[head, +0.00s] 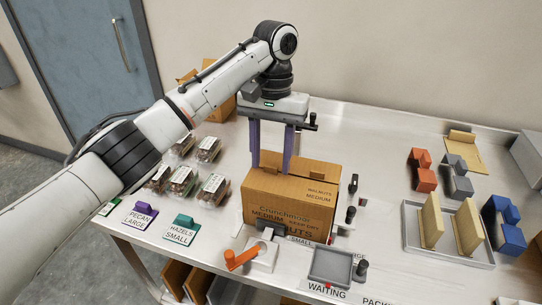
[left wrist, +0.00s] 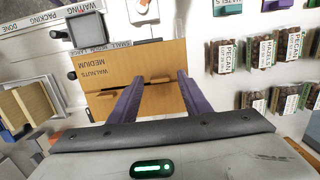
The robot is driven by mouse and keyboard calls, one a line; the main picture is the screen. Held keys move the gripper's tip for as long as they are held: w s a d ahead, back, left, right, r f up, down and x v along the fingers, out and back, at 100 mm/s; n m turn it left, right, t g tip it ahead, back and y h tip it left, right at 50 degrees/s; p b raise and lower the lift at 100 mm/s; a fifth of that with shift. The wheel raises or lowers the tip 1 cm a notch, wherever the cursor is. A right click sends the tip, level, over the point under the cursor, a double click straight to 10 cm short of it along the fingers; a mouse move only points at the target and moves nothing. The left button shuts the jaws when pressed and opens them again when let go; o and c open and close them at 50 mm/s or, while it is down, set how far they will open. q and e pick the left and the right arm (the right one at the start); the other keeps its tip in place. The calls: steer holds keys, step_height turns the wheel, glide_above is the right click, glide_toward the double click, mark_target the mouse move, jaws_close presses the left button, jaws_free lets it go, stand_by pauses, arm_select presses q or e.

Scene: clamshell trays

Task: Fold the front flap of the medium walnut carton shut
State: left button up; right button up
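The medium walnut carton (head: 285,204) is a brown box on the bench, its printed front facing me. Its top (left wrist: 120,85) shows from above in the left wrist view, with a dark slit across it. My left gripper (head: 270,168) is above the carton's back part, pointing down. Its two purple fingers stand apart with nothing clearly between them, and the left wrist view shows them over the carton top (left wrist: 160,77). Whether the fingertips touch the card cannot be told. My right gripper is not in view.
An orange-handled clamp (head: 242,258) stands before the carton, and a black-knobbed post (head: 350,214) to its right. A grey tray (head: 330,266) is at the front. Filled clamshells (head: 213,190) stand at the left. Coloured blocks (head: 422,170) and a tray with upright tan boards (head: 450,255) are at the right.

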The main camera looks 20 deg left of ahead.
arm_select(q)
steer(key=shift+r, duration=0.1)
step_height(320, 180, up, 10)
steer(key=w, duration=0.1)
stand_by(0.3)
